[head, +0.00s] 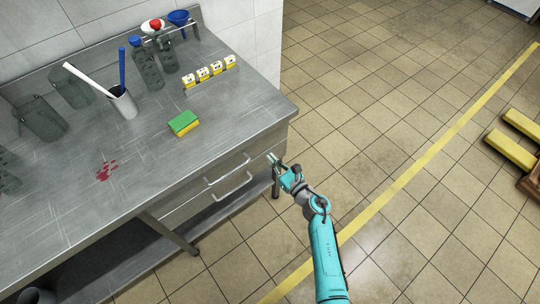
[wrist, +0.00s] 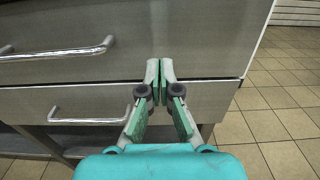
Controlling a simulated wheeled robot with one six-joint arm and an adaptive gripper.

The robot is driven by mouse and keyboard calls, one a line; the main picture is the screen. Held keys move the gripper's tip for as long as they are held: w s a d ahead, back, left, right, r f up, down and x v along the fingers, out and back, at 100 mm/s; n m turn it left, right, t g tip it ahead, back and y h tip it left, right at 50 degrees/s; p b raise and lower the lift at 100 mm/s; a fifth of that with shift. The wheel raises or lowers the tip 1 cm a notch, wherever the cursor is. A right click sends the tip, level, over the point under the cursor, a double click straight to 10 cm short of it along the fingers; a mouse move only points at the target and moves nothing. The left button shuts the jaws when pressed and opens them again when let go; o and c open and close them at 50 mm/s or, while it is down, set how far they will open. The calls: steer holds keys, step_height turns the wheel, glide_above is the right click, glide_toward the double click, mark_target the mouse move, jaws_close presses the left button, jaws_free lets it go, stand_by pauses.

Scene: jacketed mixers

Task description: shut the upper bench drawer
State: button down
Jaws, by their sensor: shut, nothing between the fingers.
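The upper bench drawer (wrist: 205,45) has a grey metal front with a bar handle (wrist: 60,50) in the wrist view. In the head view its handle (head: 228,169) shows below the front edge of the bench top. I cannot tell how far the drawer stands out, or whether it is flush. My gripper (wrist: 160,68) is shut and empty, in front of the right part of the upper drawer front, right of the handle and near the lower edge. Contact is unclear. In the head view my gripper (head: 273,160) is by the bench's right front corner.
The lower drawer (wrist: 200,100) with its own handle (wrist: 90,118) is just below. On the bench (head: 150,180) stand a green-yellow sponge (head: 184,123), a holder with rods (head: 123,103), bottles and small yellow-white jars.

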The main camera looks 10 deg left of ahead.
steer(key=v, duration=0.8)
steer(key=shift+s+d, duration=0.25)
steer(key=shift+d, duration=0.05)
steer(key=s+d+r+m+t+h, duration=0.35)
steer(key=s+d+m, duration=0.35)
steer(key=s+m, duration=0.45)
steer(key=s+d+r+m+t+h, duration=0.2)
steer(key=s+d+m+t+h, duration=0.3)
steer(key=s+m, duration=0.65)
steer(key=s+d+r+m+g+h, duration=0.2)
steer(key=s+d+r+m, duration=0.2)
steer(key=s+m, duration=0.5)
steer(key=s+d+r+m+g+h, duration=0.3)
steer(key=s+d+r+m, duration=0.2)
steer(key=m, duration=0.9)
steer(key=s+r, duration=0.3)
steer(key=s, duration=0.1)
steer(key=shift+s+d+r, duration=0.15)
steer(key=shift+s+d, duration=0.05)
steer(key=shift+d, duration=0.1)
steer(key=shift+a, duration=0.1)
